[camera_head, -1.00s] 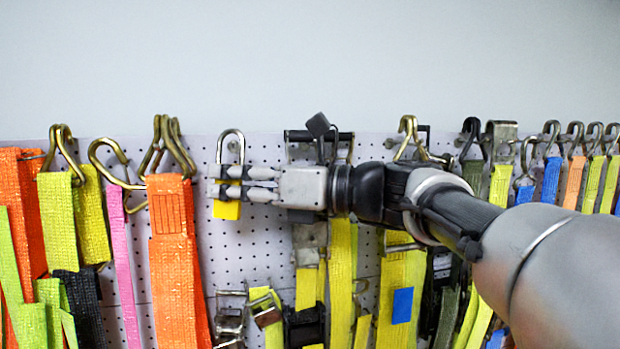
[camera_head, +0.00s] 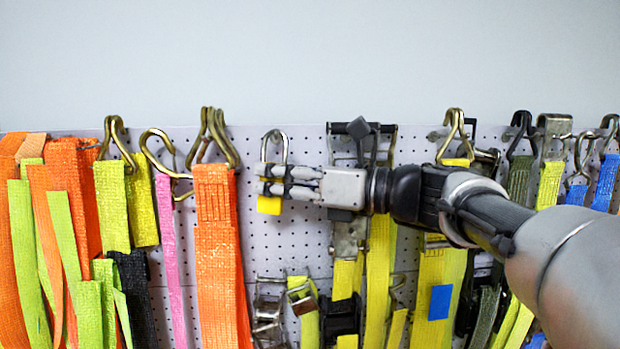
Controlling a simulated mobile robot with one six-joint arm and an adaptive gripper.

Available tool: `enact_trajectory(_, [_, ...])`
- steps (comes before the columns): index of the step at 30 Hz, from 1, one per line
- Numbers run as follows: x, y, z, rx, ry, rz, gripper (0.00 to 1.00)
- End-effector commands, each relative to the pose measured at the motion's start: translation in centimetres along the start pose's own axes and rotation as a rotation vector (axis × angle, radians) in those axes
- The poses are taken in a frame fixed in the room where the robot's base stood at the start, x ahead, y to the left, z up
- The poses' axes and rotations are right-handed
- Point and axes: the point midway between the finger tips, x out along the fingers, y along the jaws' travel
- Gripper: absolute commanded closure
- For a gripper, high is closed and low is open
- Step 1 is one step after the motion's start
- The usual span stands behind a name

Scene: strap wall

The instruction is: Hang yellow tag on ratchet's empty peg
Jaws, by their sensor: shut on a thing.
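The yellow tag (camera_head: 270,205) hangs below my gripper's fingers, with only its lower part showing. A steel shackle loop (camera_head: 283,145) rises upright above the fingers. My gripper (camera_head: 262,180) reaches in from the right and is shut on the tag, its fingers covering the tag's middle. Metal ratchets (camera_head: 268,325) with a yellow strap hang low on the pegboard, below the tag. Another metal buckle (camera_head: 350,240) hangs behind and below my gripper. I cannot tell which peg is the ratchet's empty one, nor how far the tag is from the board.
The white perforated pegboard (camera_head: 258,235) has bare room below the tag. An orange strap (camera_head: 218,270) on a brass double hook hangs close left of it. A pink strap (camera_head: 172,250) hangs farther left. Several hooked straps fill the right side, partly behind my arm.

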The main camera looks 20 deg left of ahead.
Motion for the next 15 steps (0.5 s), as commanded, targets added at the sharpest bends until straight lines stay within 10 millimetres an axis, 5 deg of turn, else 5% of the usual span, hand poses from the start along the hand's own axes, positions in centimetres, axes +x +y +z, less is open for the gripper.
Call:
enact_trajectory(5, [-0.01, 0.01, 0.02, 0.0, 0.0, 0.0, 1.0])
enact_trajectory(6, [-0.01, 0.01, 0.02, 0.0, 0.0, 0.0, 0.91])
enact_trajectory(15, [-0.01, 0.01, 0.02, 0.0, 0.0, 0.0, 0.71])
